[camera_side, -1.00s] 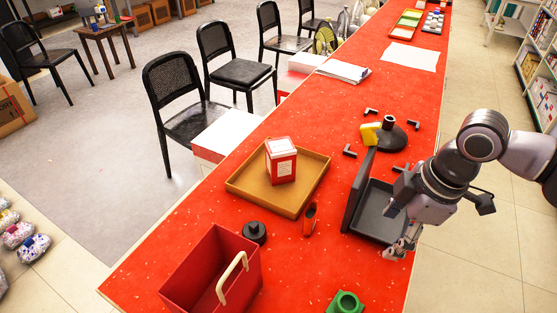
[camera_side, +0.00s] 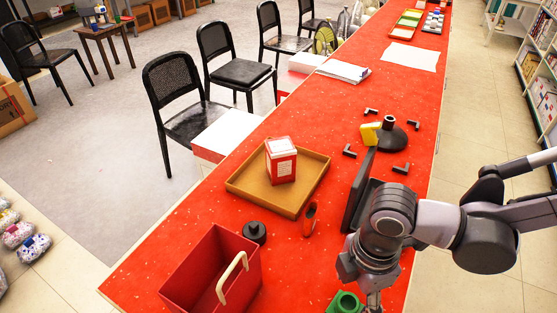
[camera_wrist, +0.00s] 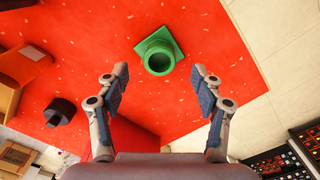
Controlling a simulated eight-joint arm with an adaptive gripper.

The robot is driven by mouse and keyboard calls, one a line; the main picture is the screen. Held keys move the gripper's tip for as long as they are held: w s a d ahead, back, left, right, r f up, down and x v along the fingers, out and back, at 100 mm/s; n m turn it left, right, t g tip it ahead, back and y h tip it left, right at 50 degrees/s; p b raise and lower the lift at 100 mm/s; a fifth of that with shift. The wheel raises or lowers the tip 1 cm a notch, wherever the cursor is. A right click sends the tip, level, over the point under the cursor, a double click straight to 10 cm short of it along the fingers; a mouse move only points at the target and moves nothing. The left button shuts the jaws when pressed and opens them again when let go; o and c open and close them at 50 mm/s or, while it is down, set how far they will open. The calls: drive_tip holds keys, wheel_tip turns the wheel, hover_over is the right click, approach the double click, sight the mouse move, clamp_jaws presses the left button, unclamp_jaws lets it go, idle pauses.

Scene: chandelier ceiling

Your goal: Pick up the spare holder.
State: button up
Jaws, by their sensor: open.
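The green holder (camera_side: 345,303), a square plate with a round, hollow socket, stands on the red table at the bottom edge of the side view, partly cut off. I take it as the spare holder. In the wrist view the green holder (camera_wrist: 159,57) lies at top centre, just beyond and between my fingertips. My gripper (camera_wrist: 159,72) is open, with nothing between the fingers. In the side view my gripper (camera_side: 373,301) points down just right of the green holder; its fingertips are mostly out of frame. Its height above the table is hard to tell.
A red basket (camera_side: 195,272) with a pale handle stands left. An open black case (camera_side: 357,190) is partly hidden behind my arm. A black holder (camera_side: 391,138) stands farther back.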

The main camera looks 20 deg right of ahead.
sight(349, 306)
drive_tip(key=shift+d+f, duration=0.1)
drive_tip(key=shift+f, duration=2.55)
drive_tip(key=c, duration=1.1)
